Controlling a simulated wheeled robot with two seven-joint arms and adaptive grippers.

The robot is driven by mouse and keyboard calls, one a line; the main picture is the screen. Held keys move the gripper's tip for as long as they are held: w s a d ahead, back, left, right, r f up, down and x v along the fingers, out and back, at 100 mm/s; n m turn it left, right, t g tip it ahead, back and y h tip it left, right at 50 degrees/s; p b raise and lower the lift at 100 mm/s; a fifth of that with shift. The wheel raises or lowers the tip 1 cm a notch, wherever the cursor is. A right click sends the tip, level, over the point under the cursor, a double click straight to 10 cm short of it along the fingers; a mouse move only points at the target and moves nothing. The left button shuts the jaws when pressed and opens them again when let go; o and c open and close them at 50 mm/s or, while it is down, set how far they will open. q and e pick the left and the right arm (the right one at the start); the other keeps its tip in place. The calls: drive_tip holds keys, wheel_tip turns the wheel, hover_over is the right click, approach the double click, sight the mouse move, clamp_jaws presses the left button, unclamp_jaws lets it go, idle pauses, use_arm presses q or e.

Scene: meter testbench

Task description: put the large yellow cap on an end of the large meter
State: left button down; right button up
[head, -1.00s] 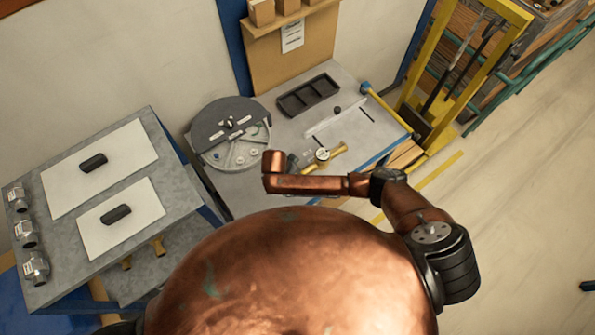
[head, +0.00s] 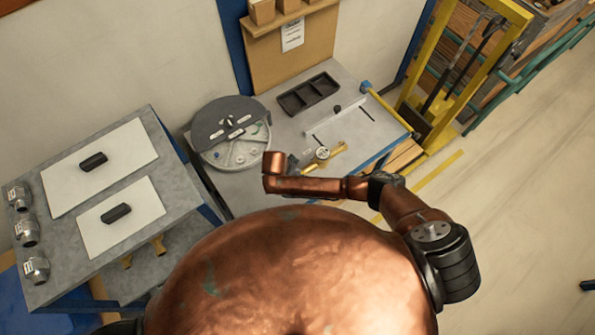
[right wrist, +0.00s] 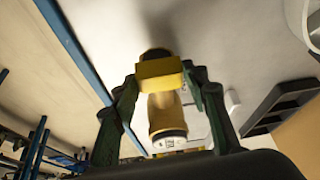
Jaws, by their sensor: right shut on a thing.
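The large meter (head: 323,154), a yellow body with a round white dial, lies on the grey right-hand bench in the head view. It also shows in the right wrist view (right wrist: 165,112), with its dial toward the bottom. My right gripper (right wrist: 160,75) has its two dark green fingers on either side of a yellow block-like piece, apparently the large yellow cap (right wrist: 160,68), and is shut on it. The cap lines up with the meter's body and overlaps it in the picture; I cannot tell whether they touch. In the head view my arm largely hides this gripper. My left gripper is out of view.
A round grey turntable (head: 230,133) stands left of the meter. A black divided tray (head: 308,94) lies behind it. The left table (head: 75,236) holds white sheets, black pieces and silver fittings (head: 36,268). A yellow frame (head: 490,60) stands at the right.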

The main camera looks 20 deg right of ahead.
drive_tip(key=shift+f, duration=0.4)
drive_tip(key=o, duration=0.9)
drive_tip(key=shift+c, duration=0.2)
drive_tip(key=o, duration=0.5)
drive_tip(key=shift+c, duration=0.2)
wheel_tip(320, 180, up, 3)
drive_tip(key=shift+f+p, duration=0.2)
drive_tip(key=shift+p, duration=1.05)
drive_tip(key=shift+r+p, duration=0.55)
drive_tip(key=shift+r, duration=1.7)
